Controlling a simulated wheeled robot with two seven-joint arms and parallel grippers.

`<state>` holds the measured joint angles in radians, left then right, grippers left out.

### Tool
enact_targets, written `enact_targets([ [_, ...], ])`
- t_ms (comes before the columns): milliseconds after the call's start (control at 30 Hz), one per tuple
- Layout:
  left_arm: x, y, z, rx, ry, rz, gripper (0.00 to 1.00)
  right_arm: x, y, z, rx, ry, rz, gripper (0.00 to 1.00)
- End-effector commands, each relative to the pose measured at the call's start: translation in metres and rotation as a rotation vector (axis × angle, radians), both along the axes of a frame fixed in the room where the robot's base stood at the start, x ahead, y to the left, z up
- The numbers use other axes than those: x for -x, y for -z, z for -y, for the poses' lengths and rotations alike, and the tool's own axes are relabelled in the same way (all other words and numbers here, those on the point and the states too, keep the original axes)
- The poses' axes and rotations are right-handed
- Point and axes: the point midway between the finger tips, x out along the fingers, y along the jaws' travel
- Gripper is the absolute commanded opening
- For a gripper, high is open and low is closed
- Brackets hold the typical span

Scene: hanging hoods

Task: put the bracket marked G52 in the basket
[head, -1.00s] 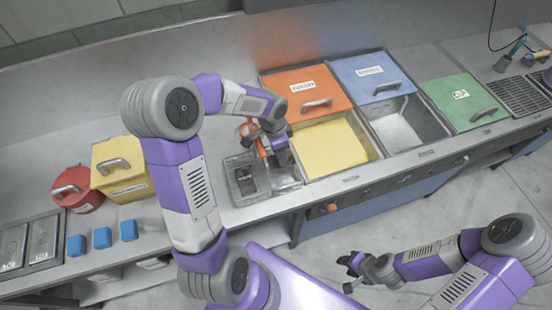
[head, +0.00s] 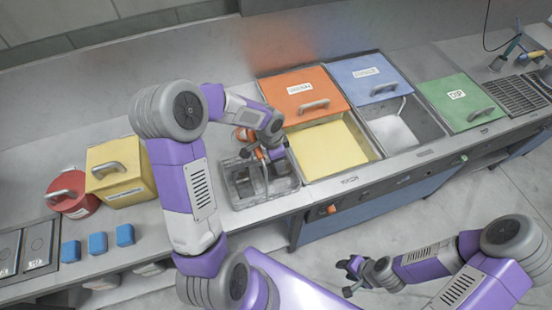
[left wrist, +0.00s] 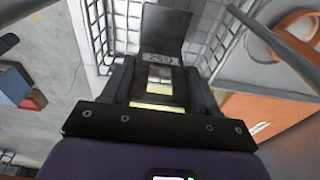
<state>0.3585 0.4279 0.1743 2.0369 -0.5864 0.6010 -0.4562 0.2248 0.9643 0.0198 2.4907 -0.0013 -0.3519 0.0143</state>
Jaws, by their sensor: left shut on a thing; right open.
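My left gripper (head: 277,153) is over the wire basket (head: 235,196), at its back right side in the head view. It is shut on a dark bracket (left wrist: 166,28), which shows between the fingers in the left wrist view. The basket's white mesh walls (left wrist: 97,28) stand on both sides of the bracket. Whether the bracket touches the basket floor cannot be told. My right gripper (head: 349,276) is open and empty, low in front of the counter.
An orange ring (head: 243,134) lies behind the basket. To its right are a yellow-filled bin (head: 330,146) and a grey bin (head: 398,129), with orange, blue and green lids behind and beside. A yellow box (head: 119,170), red pot (head: 72,193) and blue blocks (head: 98,243) stand left.

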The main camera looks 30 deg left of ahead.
Motion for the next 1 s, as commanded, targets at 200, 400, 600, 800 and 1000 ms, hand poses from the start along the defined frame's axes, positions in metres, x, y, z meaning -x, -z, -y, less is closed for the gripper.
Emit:
enact_targets([
  [200,0.006,0.012,0.002,0.009,-0.003,-0.021,0.67,0.000,0.003,0.000,0.000,0.000,0.000,0.43],
  [400,0.007,0.012,0.001,0.009,-0.006,-0.021,0.85,0.000,0.003,0.000,0.000,0.000,0.000,0.43],
  [600,0.007,0.012,0.001,0.009,-0.007,-0.021,0.85,0.000,0.003,0.000,0.000,0.000,0.000,0.43],
  [800,0.006,-0.003,0.001,0.010,-0.005,-0.020,0.85,0.000,-0.010,0.000,0.000,0.000,0.000,0.43],
  [1000,0.008,-0.051,-0.003,0.005,-0.005,-0.011,0.85,0.000,-0.017,0.000,0.000,0.000,0.000,0.43],
])
